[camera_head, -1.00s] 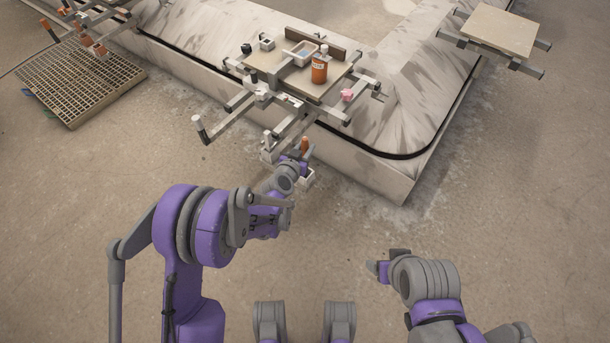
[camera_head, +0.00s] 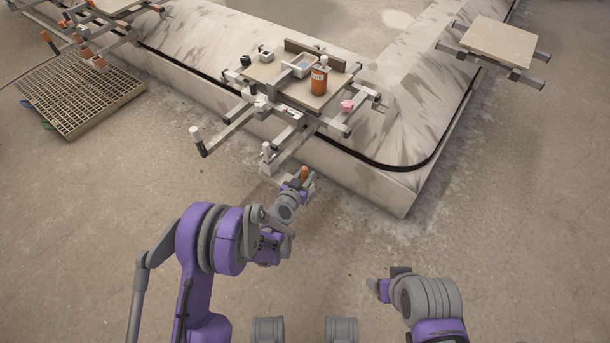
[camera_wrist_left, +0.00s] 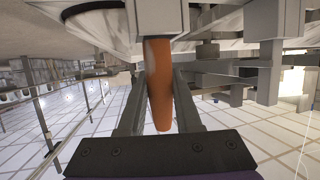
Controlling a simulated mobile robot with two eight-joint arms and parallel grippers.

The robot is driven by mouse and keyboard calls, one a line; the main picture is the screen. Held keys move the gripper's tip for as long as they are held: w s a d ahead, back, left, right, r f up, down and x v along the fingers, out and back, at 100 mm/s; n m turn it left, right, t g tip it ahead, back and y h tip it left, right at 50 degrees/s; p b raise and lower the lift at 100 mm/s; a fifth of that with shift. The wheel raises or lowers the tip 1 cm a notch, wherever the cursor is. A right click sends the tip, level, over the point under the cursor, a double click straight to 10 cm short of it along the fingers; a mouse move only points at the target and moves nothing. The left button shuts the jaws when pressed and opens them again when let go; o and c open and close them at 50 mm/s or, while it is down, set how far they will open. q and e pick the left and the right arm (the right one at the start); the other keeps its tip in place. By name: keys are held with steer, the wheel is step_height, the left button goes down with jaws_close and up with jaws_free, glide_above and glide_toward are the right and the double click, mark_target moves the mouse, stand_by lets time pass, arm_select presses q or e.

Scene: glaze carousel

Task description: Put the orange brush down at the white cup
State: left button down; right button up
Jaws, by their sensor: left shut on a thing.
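My left gripper (camera_head: 297,186) is shut on the orange brush (camera_head: 304,173), in front of the near end of the carousel's arm. In the left wrist view the orange handle (camera_wrist_left: 159,90) stands between the two fingers, its tapered end towards the palm.
The platform (camera_head: 312,101) also bears an orange bottle (camera_head: 319,80) and a blue-filled tray (camera_head: 300,66). Grey beams with upright posts (camera_head: 196,134) stick out towards me. A pink item (camera_head: 347,105) is at its right. A floor grate (camera_head: 82,96) lies left; floor at right is clear.

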arm_select(q)
steer(key=c, duration=0.6)
jaws_free()
steer(key=shift+s+r+p, duration=0.15)
steer(key=shift+r+p, duration=0.1)
steer(key=shift+p, duration=0.05)
steer(key=p+v, duration=0.1)
steer(key=v, duration=1)
steer(key=shift+s+a+p, duration=0.2)
steer(key=shift+s+p, duration=0.1)
steer(key=shift+p, duration=0.05)
steer(key=shift+r, duration=0.1)
